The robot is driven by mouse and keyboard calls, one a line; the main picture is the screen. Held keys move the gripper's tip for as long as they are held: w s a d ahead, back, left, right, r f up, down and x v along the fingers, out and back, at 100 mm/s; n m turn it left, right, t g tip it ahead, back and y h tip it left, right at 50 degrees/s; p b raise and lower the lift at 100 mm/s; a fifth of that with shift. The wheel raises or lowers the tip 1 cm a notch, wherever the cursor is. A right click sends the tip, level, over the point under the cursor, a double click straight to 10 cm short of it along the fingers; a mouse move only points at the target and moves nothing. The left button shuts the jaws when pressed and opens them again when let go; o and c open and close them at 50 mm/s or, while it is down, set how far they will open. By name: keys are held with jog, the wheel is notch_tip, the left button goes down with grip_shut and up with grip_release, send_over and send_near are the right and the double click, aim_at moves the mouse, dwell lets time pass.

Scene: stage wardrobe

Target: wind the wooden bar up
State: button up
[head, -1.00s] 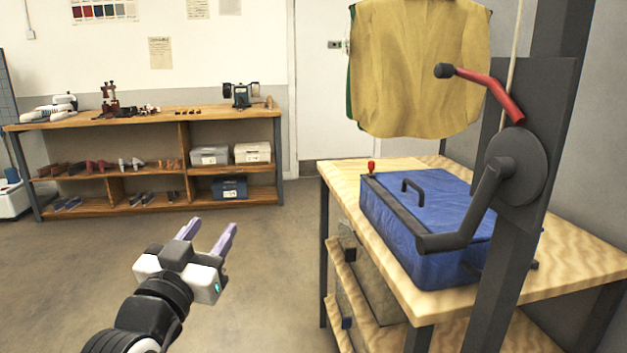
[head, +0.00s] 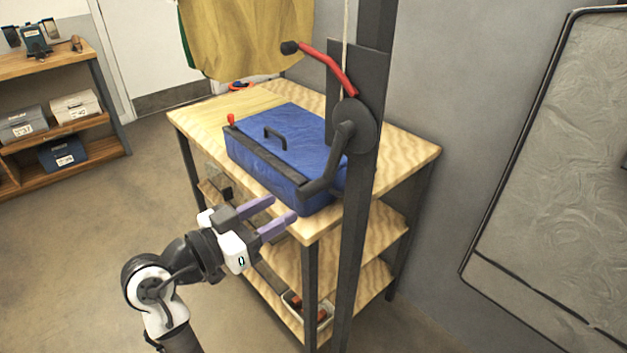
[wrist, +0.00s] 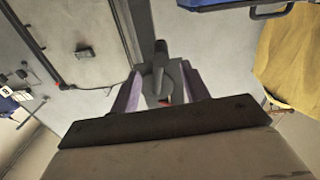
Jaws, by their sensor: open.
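A winch (head: 362,126) with a round dark drum is fixed to an upright dark post. Its dark crank (head: 341,156) points down and left, ending in a thick grip (head: 317,187). A red lever (head: 328,66) with a black knob slants up-left from the winch, and a pale rope (head: 346,22) runs up from it. The wooden bar is not in view. My gripper (head: 283,208) is open and empty, left of and below the crank grip, apart from it. In the wrist view the winch (wrist: 158,82) shows between my fingers (wrist: 161,70), some way beyond them.
A wooden table (head: 408,150) with lower shelves stands by the post, bearing a blue case (head: 300,140). A yellow cloth (head: 250,40) hangs behind it. A framed grey panel (head: 560,180) is at right.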

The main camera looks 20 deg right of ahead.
aim_at(315, 188)
jog(key=p+x, duration=0.2)
jog(key=x, duration=0.8)
grip_shut()
